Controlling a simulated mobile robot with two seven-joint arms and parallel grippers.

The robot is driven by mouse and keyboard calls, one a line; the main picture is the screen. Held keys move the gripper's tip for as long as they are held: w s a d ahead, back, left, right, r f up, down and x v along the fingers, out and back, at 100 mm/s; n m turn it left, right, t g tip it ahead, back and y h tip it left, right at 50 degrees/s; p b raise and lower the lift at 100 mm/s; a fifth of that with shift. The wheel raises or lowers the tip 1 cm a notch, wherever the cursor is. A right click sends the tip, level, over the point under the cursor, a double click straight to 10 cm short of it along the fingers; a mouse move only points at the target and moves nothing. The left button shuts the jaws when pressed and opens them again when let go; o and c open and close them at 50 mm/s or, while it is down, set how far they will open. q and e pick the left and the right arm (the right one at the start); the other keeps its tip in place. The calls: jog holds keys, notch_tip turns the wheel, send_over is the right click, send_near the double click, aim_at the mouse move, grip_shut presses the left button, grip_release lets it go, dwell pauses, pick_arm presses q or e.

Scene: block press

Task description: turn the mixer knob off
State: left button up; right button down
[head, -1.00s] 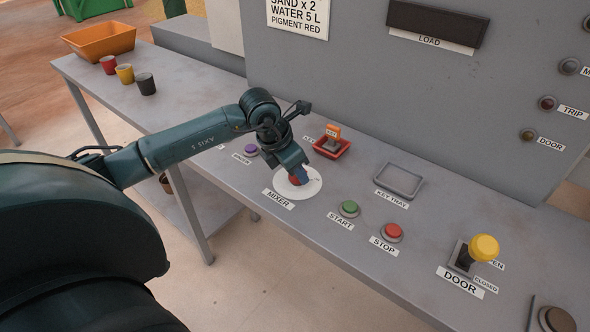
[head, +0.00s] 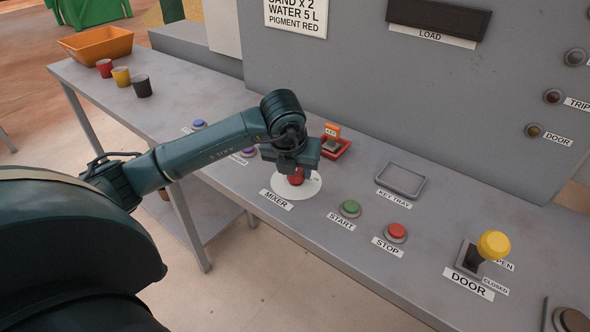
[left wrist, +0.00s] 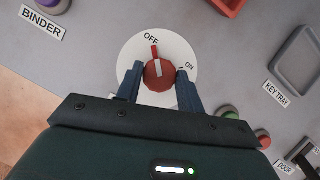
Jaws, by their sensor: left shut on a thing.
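The red mixer knob (head: 296,177) sits on a round white dial (head: 283,189) behind the MIXER label (head: 276,199). In the left wrist view the knob (left wrist: 158,78) has a white line and a red pointer, which points up at the OFF mark (left wrist: 151,38). The ON mark (left wrist: 189,66) is to the right. My left gripper (left wrist: 158,72) is shut on the knob, one blue finger on each side. In the head view my left gripper (head: 297,174) is over the knob and hides part of it. My right gripper is not in view.
Near the knob are the green START button (head: 349,208), the red STOP button (head: 395,232), an empty key tray (head: 400,180) and a red tray (head: 338,148) with an orange-tagged key. A yellow-topped DOOR lever (head: 492,245) stands to the right. Several cups stand at the far left.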

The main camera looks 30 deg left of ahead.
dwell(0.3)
pick_arm(q)
jog(key=o, duration=1)
jog(key=v, duration=1.3)
jog(key=shift+d+r, duration=0.1)
